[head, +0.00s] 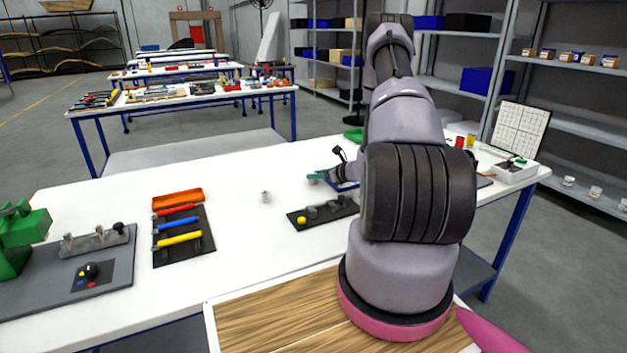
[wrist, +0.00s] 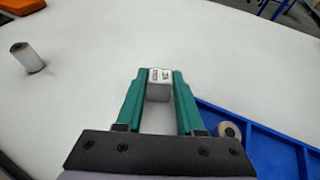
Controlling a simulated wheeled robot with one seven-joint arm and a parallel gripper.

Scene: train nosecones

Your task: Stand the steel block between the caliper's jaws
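The steel block (wrist: 159,84), a small pale grey block with dark markings on its face, is between the tips of my gripper's green fingers (wrist: 159,88) in the wrist view. Both fingers appear to touch its sides, so my gripper is shut on it. I cannot tell whether it is clear of the white table. In the head view, my gripper (head: 319,176) shows as a teal bit left of my arm, near a blue tray (head: 346,186); the block cannot be made out there. I cannot identify the caliper in either view; my arm hides part of the table.
The blue compartment tray (wrist: 262,144) lies right of my gripper, with a round piece (wrist: 229,131) in it. A small metal cylinder (wrist: 28,57) stands at left, apart. White table between is clear.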

